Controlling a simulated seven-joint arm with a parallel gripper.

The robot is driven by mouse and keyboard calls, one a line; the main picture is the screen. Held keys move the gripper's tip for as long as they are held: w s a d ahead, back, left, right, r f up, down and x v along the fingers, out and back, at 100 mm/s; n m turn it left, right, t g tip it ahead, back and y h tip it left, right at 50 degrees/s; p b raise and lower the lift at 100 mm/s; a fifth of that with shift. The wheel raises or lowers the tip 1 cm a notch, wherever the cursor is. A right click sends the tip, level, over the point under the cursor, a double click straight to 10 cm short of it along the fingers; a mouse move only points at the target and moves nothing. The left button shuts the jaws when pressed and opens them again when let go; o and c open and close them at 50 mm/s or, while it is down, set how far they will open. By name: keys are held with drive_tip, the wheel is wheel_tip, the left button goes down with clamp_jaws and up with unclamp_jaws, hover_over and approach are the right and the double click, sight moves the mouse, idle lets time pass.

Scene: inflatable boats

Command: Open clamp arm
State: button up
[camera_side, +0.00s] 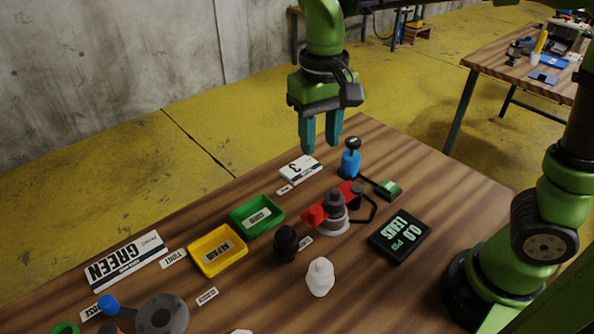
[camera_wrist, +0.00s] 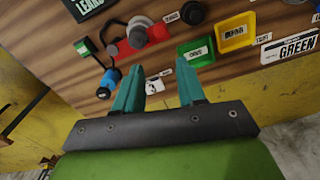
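A red part (camera_side: 315,215), which looks like the clamp arm, lies around a grey stepped cylinder (camera_side: 335,203) on a pale round base. It also shows in the wrist view as a red block (camera_wrist: 158,33) beside the grey round piece (camera_wrist: 138,36). The cylinder hides part of the red part, and I cannot tell whether it is open or closed. My gripper (camera_side: 321,143) hangs above the far edge of the table, behind and apart from the clamp, fingers pointing down. Its two teal fingers (camera_wrist: 160,92) are apart with nothing between them.
A blue pump (camera_side: 350,163) with a black knob stands between gripper and clamp. A black hose leads near a green box (camera_side: 388,189). A black display (camera_side: 400,235), black fitting (camera_side: 286,243), white fitting (camera_side: 320,277), green tray (camera_side: 257,228) and yellow tray (camera_side: 218,265) surround the clamp.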

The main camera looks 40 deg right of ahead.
sight(316, 210)
wheel_tip(316, 210, down, 17)
drive_tip(key=shift+r, duration=0.2)
idle(0.3)
clamp_jaws()
